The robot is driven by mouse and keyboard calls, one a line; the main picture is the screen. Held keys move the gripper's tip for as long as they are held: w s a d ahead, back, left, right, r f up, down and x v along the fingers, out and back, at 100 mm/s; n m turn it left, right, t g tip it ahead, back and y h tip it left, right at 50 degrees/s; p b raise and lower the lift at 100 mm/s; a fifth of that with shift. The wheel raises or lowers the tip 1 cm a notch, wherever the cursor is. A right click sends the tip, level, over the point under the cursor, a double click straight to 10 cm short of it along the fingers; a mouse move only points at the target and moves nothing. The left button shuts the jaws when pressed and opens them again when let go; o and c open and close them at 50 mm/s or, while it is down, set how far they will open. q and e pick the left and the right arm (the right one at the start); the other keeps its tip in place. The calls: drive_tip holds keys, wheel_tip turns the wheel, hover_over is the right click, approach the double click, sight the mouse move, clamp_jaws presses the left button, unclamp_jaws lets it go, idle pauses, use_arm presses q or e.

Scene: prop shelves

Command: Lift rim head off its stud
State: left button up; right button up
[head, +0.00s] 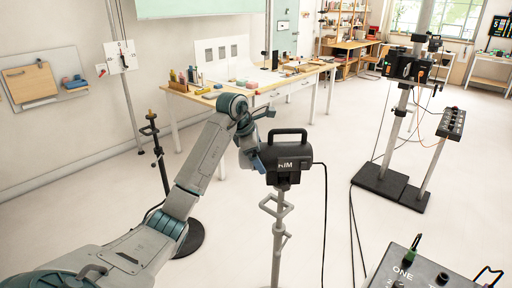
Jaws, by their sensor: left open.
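The rim head (289,160) is a black box-shaped lamp with a carry handle on top and white lettering on its side. It sits upright on top of a grey stand (277,240) in the middle of the head view. The stud under it is mostly hidden by the head. I cannot tell whether a finger touches the head. My right gripper is not in view.
A black cable (324,215) hangs from the head's right side. A bare stand (160,160) with a round black base is behind my left arm. A long workbench (255,90) is at the back. A control box (415,268) is at front right, and another lamp stand (402,115) is further back.

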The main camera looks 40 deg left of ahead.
use_arm(q)
drive_tip(key=shift+w+f, duration=0.1)
drive_tip(key=shift+w, duration=0.05)
drive_tip(key=shift+c, duration=0.7)
drive_tip(key=c, duration=1.8)
drive_tip(key=o, duration=1.2)
drive_tip(key=shift+r, duration=0.2)
drive_tip(key=shift+c, duration=1.1)
drive_tip(key=shift+w, duration=0.1)
drive_tip(key=shift+r, duration=0.1)
drive_tip(key=shift+r+p, duration=0.55)
drive_tip(key=shift+p, duration=0.1)
